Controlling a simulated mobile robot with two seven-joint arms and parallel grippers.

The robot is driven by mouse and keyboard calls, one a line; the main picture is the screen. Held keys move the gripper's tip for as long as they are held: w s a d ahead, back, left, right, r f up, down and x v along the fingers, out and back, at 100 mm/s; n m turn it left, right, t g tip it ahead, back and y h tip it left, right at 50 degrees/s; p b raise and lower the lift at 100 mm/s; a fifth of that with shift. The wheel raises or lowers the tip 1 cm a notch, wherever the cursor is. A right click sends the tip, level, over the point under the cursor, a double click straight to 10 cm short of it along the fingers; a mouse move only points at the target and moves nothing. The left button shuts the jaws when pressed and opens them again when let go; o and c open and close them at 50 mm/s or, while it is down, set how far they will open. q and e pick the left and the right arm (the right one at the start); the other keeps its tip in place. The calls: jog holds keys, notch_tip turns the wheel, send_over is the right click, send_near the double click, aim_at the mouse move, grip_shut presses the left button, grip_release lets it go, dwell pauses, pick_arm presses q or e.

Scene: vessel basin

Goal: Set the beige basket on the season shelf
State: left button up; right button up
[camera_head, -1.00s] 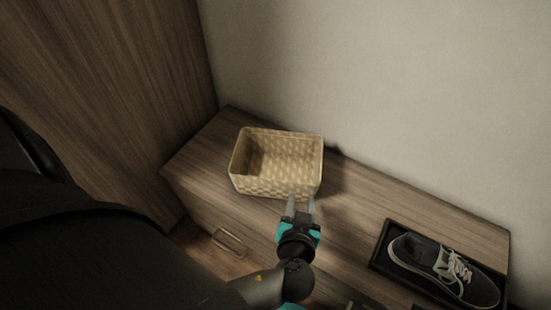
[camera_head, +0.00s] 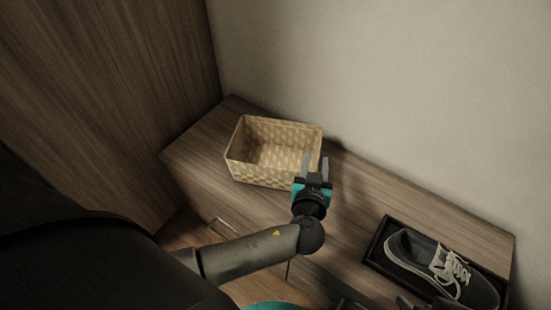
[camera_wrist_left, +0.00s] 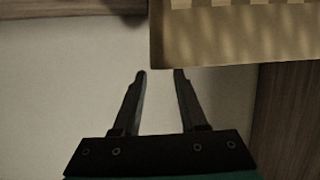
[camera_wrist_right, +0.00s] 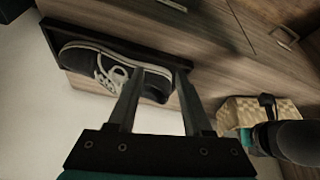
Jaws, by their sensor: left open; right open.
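The beige woven basket (camera_head: 262,178) stands upright and empty on top of a low wooden cabinet, close to the wall. My left gripper (camera_head: 315,160) is open at the basket's right front corner, its fingers apart. In the left wrist view, the basket (camera_wrist_left: 235,45) fills the upper right and its edge lies just beyond the right fingertip; nothing is between the fingers (camera_wrist_left: 159,73). My right gripper (camera_wrist_right: 157,72) is open and empty in the right wrist view, in front of a shoe. The basket (camera_wrist_right: 262,108) also shows there at the right. No shelf can be made out for certain.
A black tray (camera_head: 375,244) holding a dark shoe (camera_head: 425,262) stands on the right end of the cabinet top (camera_head: 360,187). A tall wooden panel (camera_head: 120,80) rises at the left. The cabinet top between basket and tray is clear.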

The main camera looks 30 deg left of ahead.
aim_at(319, 153)
pick_arm(q)
jog(key=shift+d+b+x, duration=0.15)
jog(key=shift+b+x, duration=0.2)
jog(key=shift+x, duration=0.35)
jog(key=shift+d+b+x, duration=0.1)
jog(key=shift+b+x, duration=0.25)
jog(key=shift+x, duration=0.35)
jog(key=shift+b+x, duration=0.35)
jog(key=shift+x, duration=0.6)
jog(key=shift+w+f, duration=0.25)
pick_arm(e)
jog(key=w+a+t+y, duration=0.2)
jog(key=w+a+t, duration=0.2)
jog(key=a, duration=0.1)
jog(key=shift+w+f+n, duration=0.25)
jog(key=shift+f+n, duration=0.05)
jog(key=shift+f, duration=0.15)
pick_arm(q)
grip_shut()
